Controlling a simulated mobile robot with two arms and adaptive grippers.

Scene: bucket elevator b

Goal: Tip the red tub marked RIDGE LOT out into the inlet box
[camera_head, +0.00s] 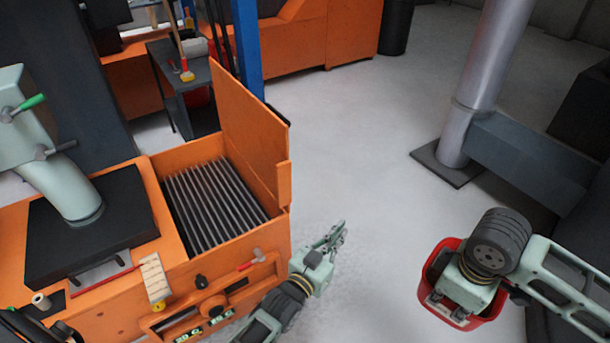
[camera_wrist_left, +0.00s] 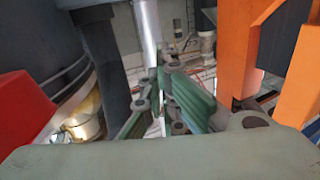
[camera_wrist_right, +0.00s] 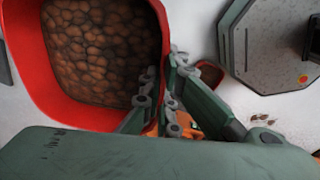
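The red tub (camera_head: 432,262) is at the lower right in the head view, out over the floor, with a pale label too small to read. In the right wrist view the tub (camera_wrist_right: 38,75) holds many brown lumps. My right gripper (camera_wrist_right: 168,85) is shut on its rim; in the head view the wrist hides much of the tub. The orange inlet box (camera_head: 232,243) has a dark slatted grate (camera_head: 212,200) and its lid (camera_head: 250,125) stands open. My left gripper (camera_head: 338,234) appears shut and empty, just right of the box.
A grey steel post (camera_head: 480,75) on a base plate stands at the upper right, with a dark beam (camera_head: 530,160) beside it. A pale green machine head (camera_head: 60,180) is left of the box.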

